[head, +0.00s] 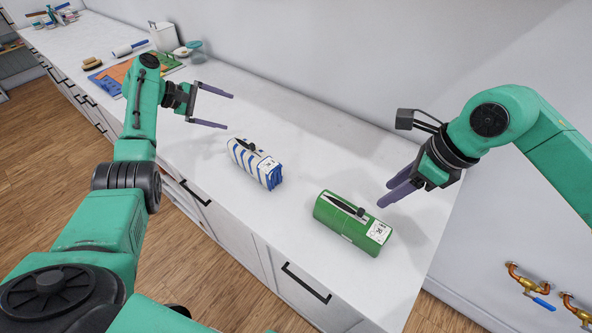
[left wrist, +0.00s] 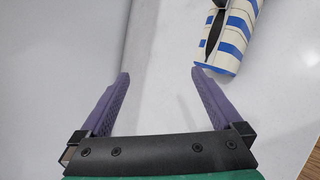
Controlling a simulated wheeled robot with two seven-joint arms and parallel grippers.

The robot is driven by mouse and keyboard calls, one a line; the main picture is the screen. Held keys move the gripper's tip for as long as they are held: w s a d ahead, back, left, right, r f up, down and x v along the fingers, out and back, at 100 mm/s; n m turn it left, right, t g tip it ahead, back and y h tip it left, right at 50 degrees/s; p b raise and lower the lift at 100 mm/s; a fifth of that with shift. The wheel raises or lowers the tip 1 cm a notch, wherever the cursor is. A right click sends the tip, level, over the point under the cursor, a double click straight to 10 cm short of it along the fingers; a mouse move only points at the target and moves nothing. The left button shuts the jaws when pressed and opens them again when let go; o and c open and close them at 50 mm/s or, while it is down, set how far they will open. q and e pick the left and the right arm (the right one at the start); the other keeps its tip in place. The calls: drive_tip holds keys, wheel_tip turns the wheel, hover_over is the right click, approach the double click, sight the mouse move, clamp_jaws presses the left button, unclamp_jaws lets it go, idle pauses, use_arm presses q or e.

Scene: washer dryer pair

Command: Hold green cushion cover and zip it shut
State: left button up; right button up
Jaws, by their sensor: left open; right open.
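The green cushion cover (head: 336,222) lies on the white counter, a boxy bundle with a dark opening along its top, a dark tab at one end of the opening, and a white label on its right end. My right gripper (head: 386,195) is open and empty, just above and to the right of the cover, apart from it. My left gripper (head: 229,111) is open and empty above the counter, well to the left of the green cover; its fingers also show in the left wrist view (left wrist: 160,80). The green cover is not seen in the left wrist view.
A blue-and-white striped cover (head: 255,163) lies between my left gripper and the green one; part of it shows in the left wrist view (left wrist: 232,40). A colourful mat (head: 117,76), brush (head: 91,63) and lint roller (head: 130,48) lie farther back. Brass taps (head: 527,285) are at lower right.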

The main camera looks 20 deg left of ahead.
sight(341, 214)
use_arm(q)
drive_tip(key=d+g+h, duration=0.1)
drive_tip(key=d, duration=0.3)
drive_tip(key=s+d+g+h, duration=0.1)
drive_tip(key=d+g, duration=0.1)
drive_tip(key=d, duration=0.2)
drive_tip(key=s+d+f+g+h, duration=0.1)
drive_tip(key=d+g, duration=0.1)
drive_tip(key=d, duration=0.3)
drive_tip(key=shift+s+n, duration=0.2)
drive_tip(key=shift+n, duration=0.1)
drive_tip(key=s+d+f+g, duration=0.2)
drive_tip(key=s+d+f, duration=0.1)
drive_tip(key=d, duration=0.6)
drive_tip(key=s+d+f+m+g+h, duration=0.1)
drive_tip(key=s+d+f, duration=0.3)
drive_tip(key=d, duration=0.5)
drive_tip(key=s+d+f+m+g+h, duration=0.1)
drive_tip(key=s+d+f+g, duration=0.2)
drive_tip(key=d, duration=0.5)
drive_tip(key=shift+s+d+f+g, duration=0.2)
drive_tip(key=shift+s+g, duration=0.1)
drive_tip(key=shift+s, duration=0.15)
drive_tip(key=shift+s+d+f+g, duration=0.2)
drive_tip(key=shift+s+g, duration=0.1)
drive_tip(key=shift+s, duration=0.1)
